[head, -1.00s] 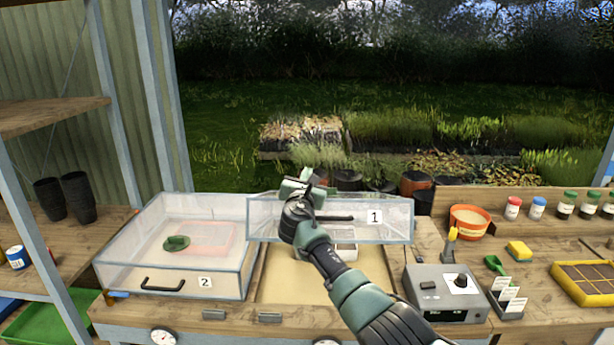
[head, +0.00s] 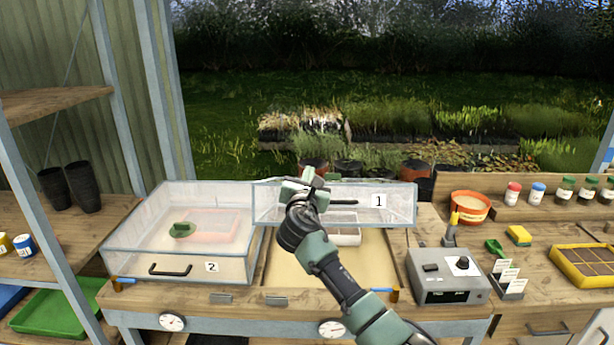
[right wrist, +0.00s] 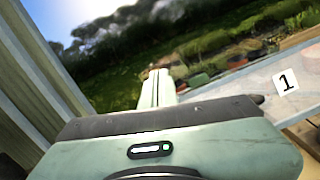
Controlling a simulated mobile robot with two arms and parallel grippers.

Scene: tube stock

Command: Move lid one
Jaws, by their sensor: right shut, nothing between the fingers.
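Lid one (head: 390,217) is a clear panel with a white label "1" and a dark handle (head: 345,202). It stands raised at the back of the right-hand sand bed (head: 300,268), so the bed is uncovered. It also shows at the right of the right wrist view (right wrist: 240,98). My right gripper (head: 308,180) is in front of the lid's left part, by the left end of the handle, and covers part of both. Its fingers (right wrist: 156,88) are shut and empty. Whether it touches the lid I cannot tell. My left gripper is not in view.
A closed clear lid (head: 130,262) labelled "2" covers the left bed, with a green object (head: 181,230) showing there. A white tray (head: 345,236) sits in the open bed. A grey control box (head: 448,276) and an orange pot (head: 470,206) stand to the right.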

